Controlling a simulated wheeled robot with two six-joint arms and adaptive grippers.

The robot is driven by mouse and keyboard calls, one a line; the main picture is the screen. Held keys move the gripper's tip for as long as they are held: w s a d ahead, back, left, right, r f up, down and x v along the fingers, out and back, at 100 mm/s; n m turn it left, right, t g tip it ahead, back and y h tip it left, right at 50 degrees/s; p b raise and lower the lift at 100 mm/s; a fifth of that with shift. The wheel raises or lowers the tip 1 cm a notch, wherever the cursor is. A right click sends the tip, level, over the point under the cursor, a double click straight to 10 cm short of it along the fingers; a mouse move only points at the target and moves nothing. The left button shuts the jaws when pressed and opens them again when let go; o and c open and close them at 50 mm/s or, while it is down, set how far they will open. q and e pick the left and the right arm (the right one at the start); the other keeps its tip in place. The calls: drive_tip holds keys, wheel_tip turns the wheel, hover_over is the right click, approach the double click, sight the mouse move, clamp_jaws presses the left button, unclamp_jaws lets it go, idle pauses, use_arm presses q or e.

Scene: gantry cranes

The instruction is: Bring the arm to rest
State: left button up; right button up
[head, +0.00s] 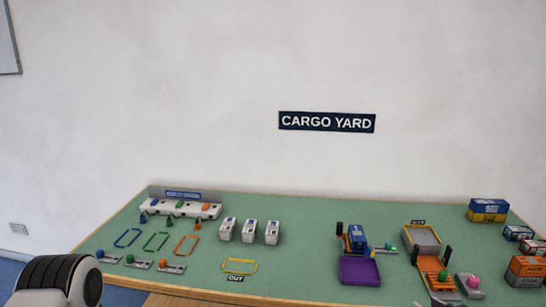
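A rounded black and white part of my own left arm (58,282) shows at the lower left corner, in front of the table's near left edge. It looks like an arm link; no fingertips show on it. Neither gripper is in view, and nothing of my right arm shows. The green table (310,225) with the cargo yard stands ahead, apart from the arm part as far as I can tell.
On the table are blue, green and orange outlines (157,241), three white units (250,230), a yellow OUT frame (239,266), a purple tray (359,271), an orange crane (434,272) and several containers (487,210) at right. The back middle is clear.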

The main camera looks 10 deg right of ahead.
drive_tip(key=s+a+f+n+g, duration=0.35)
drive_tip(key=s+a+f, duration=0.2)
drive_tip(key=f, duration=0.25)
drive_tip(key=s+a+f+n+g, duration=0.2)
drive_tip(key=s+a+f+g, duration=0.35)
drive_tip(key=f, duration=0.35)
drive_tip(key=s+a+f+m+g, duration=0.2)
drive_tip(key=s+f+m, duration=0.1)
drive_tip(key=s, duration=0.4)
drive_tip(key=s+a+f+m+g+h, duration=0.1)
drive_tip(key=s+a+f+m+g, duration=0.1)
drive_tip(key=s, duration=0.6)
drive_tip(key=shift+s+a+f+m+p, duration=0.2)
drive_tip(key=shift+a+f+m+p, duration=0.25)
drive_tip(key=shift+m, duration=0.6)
